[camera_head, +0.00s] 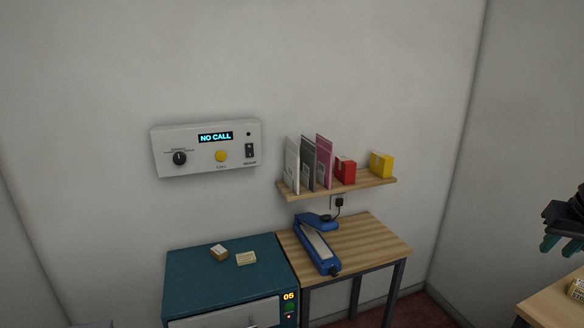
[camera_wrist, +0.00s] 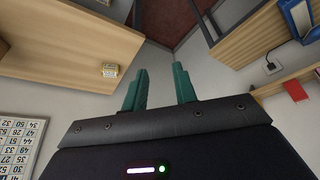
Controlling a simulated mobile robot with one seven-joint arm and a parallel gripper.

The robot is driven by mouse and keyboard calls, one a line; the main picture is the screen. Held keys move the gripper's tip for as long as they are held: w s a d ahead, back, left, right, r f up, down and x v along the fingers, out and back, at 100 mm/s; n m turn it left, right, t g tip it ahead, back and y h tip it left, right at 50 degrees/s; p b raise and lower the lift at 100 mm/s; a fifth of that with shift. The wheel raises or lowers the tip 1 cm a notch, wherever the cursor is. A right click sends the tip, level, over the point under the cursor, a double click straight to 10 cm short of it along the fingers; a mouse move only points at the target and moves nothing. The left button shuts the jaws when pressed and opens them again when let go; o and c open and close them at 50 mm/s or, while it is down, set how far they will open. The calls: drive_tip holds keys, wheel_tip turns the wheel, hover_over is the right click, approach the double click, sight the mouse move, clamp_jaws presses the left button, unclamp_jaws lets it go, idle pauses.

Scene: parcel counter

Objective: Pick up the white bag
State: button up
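A flat white bag (camera_head: 291,166) stands upright at the left end of the wall shelf (camera_head: 345,187), left of a grey one (camera_head: 308,163) and a pink one (camera_head: 324,160). I cannot make out the white bag in the wrist view. My gripper (camera_head: 560,243) is at the right edge of the head view, far from the shelf. In the wrist view its two teal fingers (camera_wrist: 161,75) are apart with nothing between them.
Red (camera_head: 345,169) and yellow (camera_head: 381,164) boxes share the shelf. Below are a wooden table (camera_head: 374,240) with a blue sealer (camera_head: 317,246), and a teal cabinet (camera_head: 205,275) with small items on top. A wooden counter (camera_head: 552,308) is below my gripper.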

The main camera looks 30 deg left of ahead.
drive_tip(key=w+a+r+n+y, duration=0.1)
drive_tip(key=w+a+r+n, duration=0.1)
drive_tip(key=w+a+r, duration=0.65)
drive_tip(key=w+a+r+n, duration=0.2)
drive_tip(key=w+a+r, duration=0.3)
drive_tip(key=w+a, duration=0.65)
drive_tip(key=n+y, duration=0.3)
drive_tip(key=n, duration=0.2)
hover_over(292, 143)
drive_tip(key=s+d, duration=0.3)
drive_tip(key=d, duration=0.1)
drive_tip(key=shift+s+a+f, duration=0.1)
drive_tip(key=shift+a+f, duration=0.15)
drive_tip(key=shift+f, duration=0.6)
drive_tip(key=x, duration=1)
drive_tip(key=shift+a+f, duration=0.25)
